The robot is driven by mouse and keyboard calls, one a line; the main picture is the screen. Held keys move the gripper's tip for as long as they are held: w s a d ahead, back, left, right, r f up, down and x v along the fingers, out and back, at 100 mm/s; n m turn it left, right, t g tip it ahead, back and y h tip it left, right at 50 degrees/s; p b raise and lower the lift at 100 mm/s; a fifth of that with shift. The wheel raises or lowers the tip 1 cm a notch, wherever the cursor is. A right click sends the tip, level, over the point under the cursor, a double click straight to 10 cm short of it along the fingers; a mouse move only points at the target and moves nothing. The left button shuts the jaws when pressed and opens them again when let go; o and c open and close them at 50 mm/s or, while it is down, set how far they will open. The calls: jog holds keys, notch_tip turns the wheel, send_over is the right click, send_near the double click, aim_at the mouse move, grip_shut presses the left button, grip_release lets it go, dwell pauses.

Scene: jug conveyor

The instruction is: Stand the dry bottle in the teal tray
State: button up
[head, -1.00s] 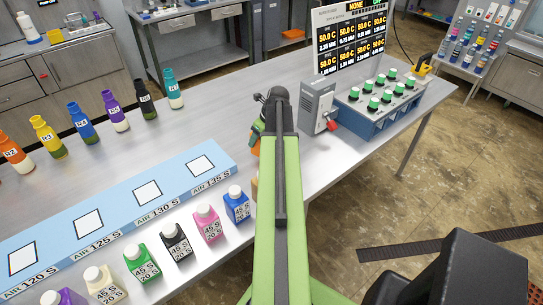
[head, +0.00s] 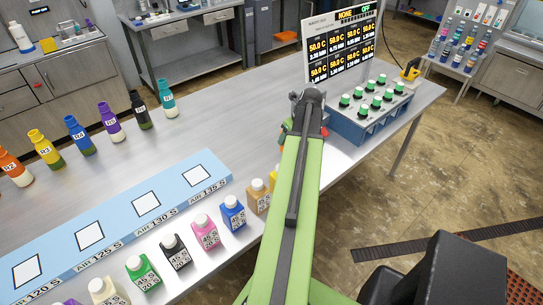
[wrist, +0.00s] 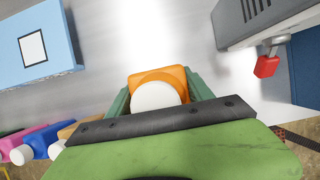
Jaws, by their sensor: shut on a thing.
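My gripper (wrist: 160,100) is shut on an orange bottle (wrist: 174,74) with a white cap (wrist: 155,96), between its green fingers in the wrist view. The bottle is above or on the steel table; its height is hard to tell. In the head view my arm covers most of the gripper and the bottle. I see no teal tray in either view. No marking that tells the held bottle as dry is readable.
Several capped square bottles, including a blue one (head: 232,213), line the table's front edge. A pale blue strip (head: 118,236) with white squares lies behind them. Coloured bottles, including a teal one (head: 169,105), stand farther back. A blue rack (head: 366,124) with green-topped items stands right.

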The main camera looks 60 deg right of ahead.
jog(key=w+f+b, duration=0.2)
jog(key=f, duration=0.1)
jog(key=w+f+b, duration=0.6)
jog(key=shift+a+f, duration=0.2)
jog(key=shift+r, duration=0.25)
jog(key=shift+f, duration=0.2)
jog(key=o, duration=1.5)
jog(key=shift+r, duration=0.1)
